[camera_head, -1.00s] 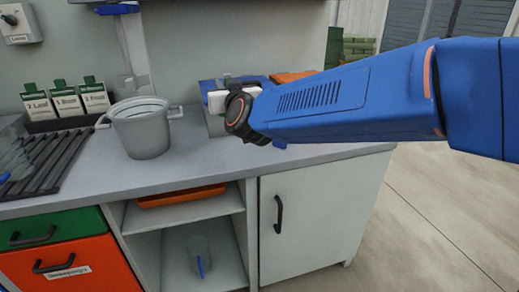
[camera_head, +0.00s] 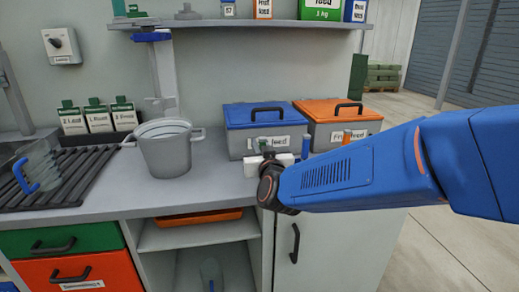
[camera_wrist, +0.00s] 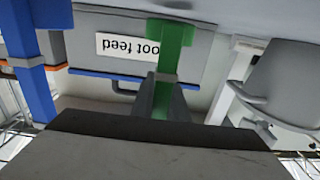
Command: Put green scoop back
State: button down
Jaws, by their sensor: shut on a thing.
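The green scoop shows as a green handle (camera_wrist: 174,45) between the fingers of my gripper (camera_wrist: 166,95) in the wrist view. In the head view my gripper (camera_head: 272,158) is in front of the grey box with a blue lid (camera_head: 237,145), and the scoop is mostly hidden there. The wrist view shows the box's label upside down, reading "oot feed". I cannot tell whether the scoop touches the box or counter.
A box with an orange lid (camera_head: 335,110) stands right of the blue-lidded one. Upright blue (camera_head: 305,146) and orange (camera_head: 347,137) pieces stand near the boxes. A grey pot (camera_head: 166,152) is to the left, with a black rack (camera_head: 70,178) and clear jug (camera_head: 38,168) beyond. A shelf (camera_head: 240,22) hangs above.

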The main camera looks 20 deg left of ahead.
jog(key=shift+f, duration=0.6)
jog(key=c, duration=1.7)
grip_release()
jog(key=shift+f, duration=0.1)
jog(key=shift+c, duration=0.2)
jog(key=shift+s+d, duration=0.1)
jog(key=shift+s, duration=0.2)
jog(key=v, duration=1.1)
jog(key=shift+s+d, duration=0.15)
jog(key=shift+d, duration=0.05)
